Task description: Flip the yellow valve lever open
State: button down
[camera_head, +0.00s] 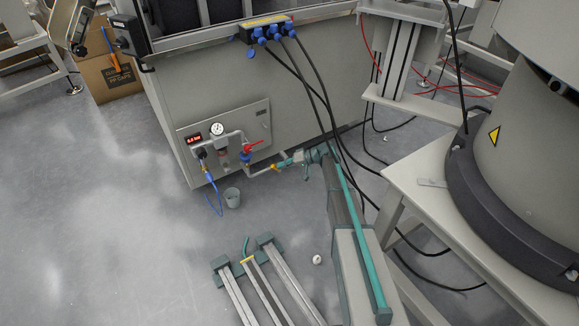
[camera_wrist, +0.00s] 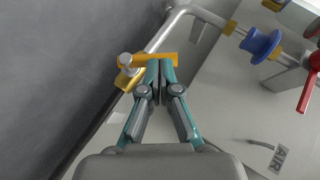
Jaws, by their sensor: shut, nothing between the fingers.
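The yellow valve lever (camera_wrist: 142,60) lies across the grey pipe at an angle in the wrist view, with a round silver pivot at its left end. The yellow valve body (camera_wrist: 128,80) sits behind it on the pipe. My gripper (camera_wrist: 160,64) is shut with nothing held. Its teal fingertips overlap the right part of the lever in the picture; whether they touch it I cannot tell. In the head view the yellow valve (camera_head: 274,167) is small, at the low end of the pipe, with my gripper (camera_head: 284,163) just to its right.
A red lever (camera_head: 255,146) and a blue fitting (camera_head: 245,157) are close by on the same piping. A gauge (camera_head: 217,129) and red display (camera_head: 193,138) are on the panel. Black cables (camera_head: 322,100) hang near my arm.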

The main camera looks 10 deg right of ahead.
jog(key=shift+a+f, duration=0.1)
jog(key=shift+a, duration=0.1)
jog(key=shift+a+h, duration=0.15)
jog(key=shift+h, duration=0.25)
dwell(0.3)
